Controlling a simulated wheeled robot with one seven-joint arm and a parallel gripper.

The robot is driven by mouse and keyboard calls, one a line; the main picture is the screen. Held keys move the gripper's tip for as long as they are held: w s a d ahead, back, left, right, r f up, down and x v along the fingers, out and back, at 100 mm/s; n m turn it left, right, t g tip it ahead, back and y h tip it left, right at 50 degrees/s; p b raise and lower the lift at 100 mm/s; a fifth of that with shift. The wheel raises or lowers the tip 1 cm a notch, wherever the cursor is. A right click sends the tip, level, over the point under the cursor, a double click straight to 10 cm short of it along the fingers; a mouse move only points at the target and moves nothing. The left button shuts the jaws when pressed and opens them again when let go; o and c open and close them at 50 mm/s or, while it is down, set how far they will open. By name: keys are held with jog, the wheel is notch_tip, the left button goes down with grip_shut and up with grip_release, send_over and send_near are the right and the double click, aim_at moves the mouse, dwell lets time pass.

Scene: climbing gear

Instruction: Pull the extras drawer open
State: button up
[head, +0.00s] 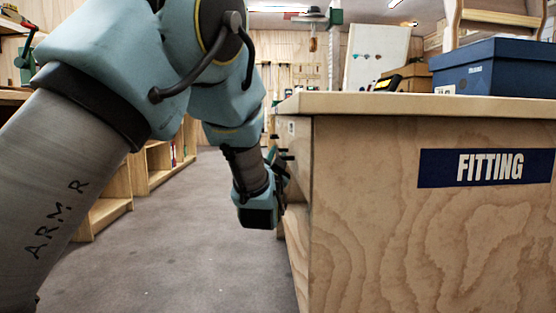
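The plywood counter (365,235) fills the right of the head view, with a blue FITTING sign on its near side. Its left face, seen almost edge-on, has wooden fronts (296,215). I cannot read any label there, so I cannot tell which front is the extras drawer or whether it is open. My gripper (281,176) is at this left face, below the counter top. Its dark fingers are small and partly hidden by my own wrist. I cannot tell whether they touch or grip a handle.
On the counter top (420,105) stand a blue box (495,68), a cardboard box (407,75) and a white board (375,55). Low wooden shelves (160,165) line the left. The grey floor (185,240) between shelves and counter is clear.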

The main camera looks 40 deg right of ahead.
jog(key=shift+w+d+r, duration=0.15)
jog(key=shift+w+d, duration=0.1)
jog(key=shift+d, duration=0.1)
grip_shut()
dwell(1.3)
